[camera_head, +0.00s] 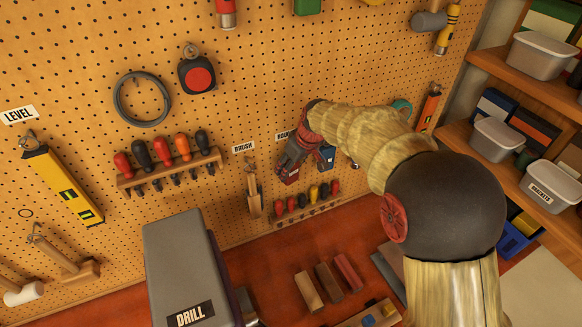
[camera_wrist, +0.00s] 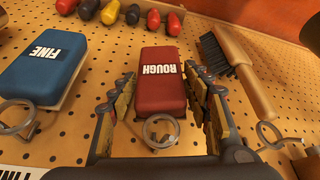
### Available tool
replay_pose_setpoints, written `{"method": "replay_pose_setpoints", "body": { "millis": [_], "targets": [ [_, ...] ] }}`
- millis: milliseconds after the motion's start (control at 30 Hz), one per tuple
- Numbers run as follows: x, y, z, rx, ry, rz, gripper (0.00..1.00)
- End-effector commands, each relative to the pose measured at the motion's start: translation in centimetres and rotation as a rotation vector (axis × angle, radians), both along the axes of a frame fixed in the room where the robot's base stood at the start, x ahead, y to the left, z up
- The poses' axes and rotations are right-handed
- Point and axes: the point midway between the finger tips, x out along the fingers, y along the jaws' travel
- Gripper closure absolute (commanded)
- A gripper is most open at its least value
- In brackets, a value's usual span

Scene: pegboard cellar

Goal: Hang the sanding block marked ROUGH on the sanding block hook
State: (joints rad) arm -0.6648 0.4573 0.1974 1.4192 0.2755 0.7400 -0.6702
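The red sanding block marked ROUGH (camera_wrist: 161,85) lies between the two fingers of my gripper (camera_wrist: 160,82) in the wrist view. The fingertips appear to touch its two long sides. In the head view the red block (camera_head: 290,173) shows below my gripper (camera_head: 293,155), close to the pegboard. A metal ring and hook (camera_wrist: 160,130) show at the block's near end; I cannot tell whether the ring is around the hook. The blue block marked FINE (camera_wrist: 43,65) hangs beside it, also seen in the head view (camera_head: 325,157). My arm partly covers the area.
A brush (camera_wrist: 238,70) hangs close on the other side of the block. Screwdrivers (camera_wrist: 130,14) stand in a rack below. A grey DRILL case (camera_head: 180,265) and several loose blocks (camera_head: 328,282) are on the bench (camera_head: 265,275). Shelves with bins (camera_head: 540,55) stand at the right.

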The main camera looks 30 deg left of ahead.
Motion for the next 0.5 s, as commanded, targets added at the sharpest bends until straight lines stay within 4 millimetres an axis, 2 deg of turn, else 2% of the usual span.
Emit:
{"method": "replay_pose_setpoints", "body": {
  "millis": [200,500],
  "targets": [
    [0.00,0.00,-0.01,0.000,0.000,0.000,0.37],
    [-0.03,-0.04,0.03,-0.001,0.000,0.000,0.37]
  ]
}}
